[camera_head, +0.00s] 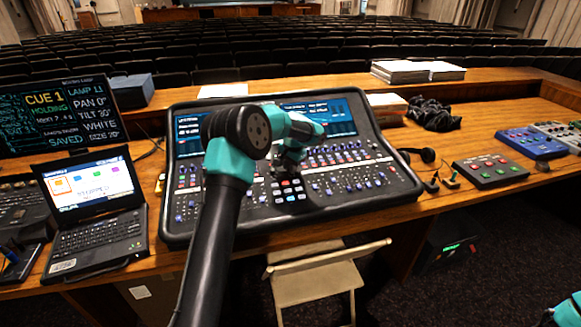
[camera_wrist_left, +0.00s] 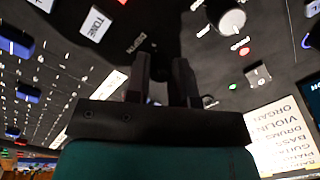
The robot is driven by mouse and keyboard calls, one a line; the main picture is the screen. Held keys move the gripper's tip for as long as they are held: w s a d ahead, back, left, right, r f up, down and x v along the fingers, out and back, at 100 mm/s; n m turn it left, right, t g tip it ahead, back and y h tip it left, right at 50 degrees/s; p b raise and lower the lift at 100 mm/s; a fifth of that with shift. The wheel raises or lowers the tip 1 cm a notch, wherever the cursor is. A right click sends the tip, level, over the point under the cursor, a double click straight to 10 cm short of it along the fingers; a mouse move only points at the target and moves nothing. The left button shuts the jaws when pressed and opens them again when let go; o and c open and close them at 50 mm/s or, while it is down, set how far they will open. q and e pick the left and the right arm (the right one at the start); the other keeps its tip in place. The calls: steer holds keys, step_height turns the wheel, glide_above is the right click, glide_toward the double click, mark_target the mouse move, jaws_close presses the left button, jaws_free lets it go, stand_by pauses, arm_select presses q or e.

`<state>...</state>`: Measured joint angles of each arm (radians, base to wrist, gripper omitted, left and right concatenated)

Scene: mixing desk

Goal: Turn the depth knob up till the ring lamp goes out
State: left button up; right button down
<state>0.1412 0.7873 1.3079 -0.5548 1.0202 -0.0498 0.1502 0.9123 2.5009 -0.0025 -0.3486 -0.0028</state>
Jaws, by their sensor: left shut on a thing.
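The mixing desk (camera_head: 335,185) fills the middle of the table. My left gripper (camera_head: 288,160) is over its middle, pointing down at the panel. In the left wrist view my left gripper (camera_wrist_left: 162,75) is shut, its two dark fingers on the depth knob, which is mostly hidden in shadow between them. A small tilted label (camera_wrist_left: 136,42) lies beside the fingertips. A white knob (camera_wrist_left: 232,20) is to the right, apart from the fingers, with a red lamp (camera_wrist_left: 243,52) and a green lamp (camera_wrist_left: 233,87) below it. I cannot make out a ring lamp. My right gripper is not in view.
A white TONE button (camera_wrist_left: 95,23) and several blue knobs are left of the fingers. A laptop (camera_head: 95,205) and a cue screen (camera_head: 60,115) stand left of the desk. Headphones (camera_head: 418,155) and a button box (camera_head: 490,171) lie right. A chair (camera_head: 315,275) stands in front.

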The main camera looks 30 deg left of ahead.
arm_select(q)
jaws_close()
steer(key=shift+m, duration=0.5)
steer(key=m, duration=0.4)
steer(key=shift+m, duration=0.3)
steer(key=m+t, duration=0.1)
steer(key=m, duration=0.5)
steer(key=shift+m, duration=0.3)
steer(key=o, duration=0.7)
jaws_free()
steer(key=shift+o, duration=0.2)
